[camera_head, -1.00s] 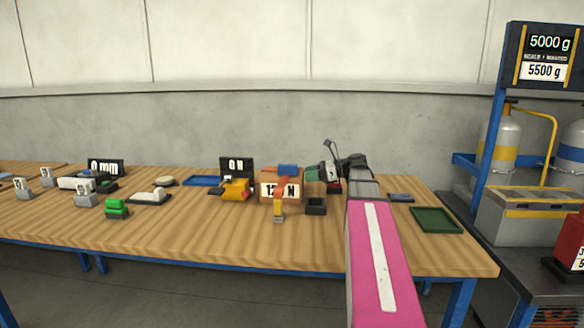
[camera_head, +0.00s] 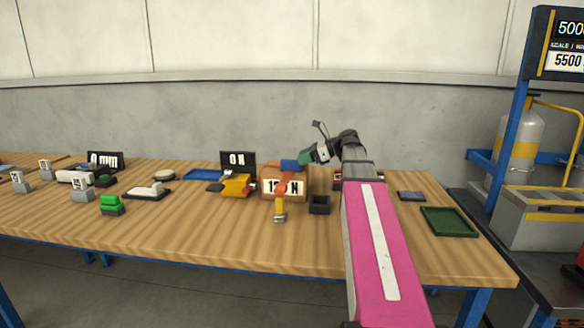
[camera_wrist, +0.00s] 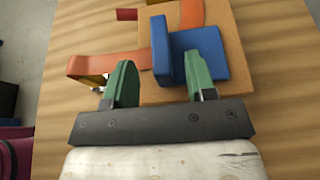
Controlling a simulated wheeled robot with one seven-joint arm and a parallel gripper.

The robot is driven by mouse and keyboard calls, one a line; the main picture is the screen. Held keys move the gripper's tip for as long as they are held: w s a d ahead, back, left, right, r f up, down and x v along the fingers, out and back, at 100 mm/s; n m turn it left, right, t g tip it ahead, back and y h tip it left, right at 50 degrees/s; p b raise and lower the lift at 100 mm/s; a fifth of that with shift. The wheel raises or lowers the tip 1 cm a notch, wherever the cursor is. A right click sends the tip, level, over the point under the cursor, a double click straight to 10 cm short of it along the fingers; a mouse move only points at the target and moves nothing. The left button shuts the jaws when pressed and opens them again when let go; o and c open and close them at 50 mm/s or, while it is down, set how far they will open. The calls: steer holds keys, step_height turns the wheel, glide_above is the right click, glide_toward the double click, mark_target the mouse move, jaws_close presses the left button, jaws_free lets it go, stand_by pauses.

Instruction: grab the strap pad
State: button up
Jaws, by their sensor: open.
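The strap pad appears to be the blue block (camera_head: 289,165) on top of a wooden box (camera_head: 268,192) with a number plate reading in N. In the wrist view the blue pad (camera_wrist: 222,50) has a narrow upright part and a wider block, with an orange strap (camera_wrist: 120,64) running beside it over the wooden box (camera_wrist: 245,30). My gripper (camera_wrist: 160,78) is open with green fingers. The narrow blue part lies ahead between the fingertips, and the right finger overlaps the wider block. In the head view my gripper (camera_head: 306,157) is just right of the pad. Contact cannot be told.
A hammer-like orange piece (camera_head: 280,208) hangs at the box's front. A black open box (camera_head: 319,204) stands to its right, and a yellow device (camera_head: 236,186) to its left. A green tray (camera_head: 449,221) lies at the right. The table's front middle is clear.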

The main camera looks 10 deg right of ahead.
mark_target(293, 162)
steer(key=x, duration=0.5)
steer(key=shift+d+f, duration=0.1)
steer(key=shift+f, duration=0.05)
jaws_close()
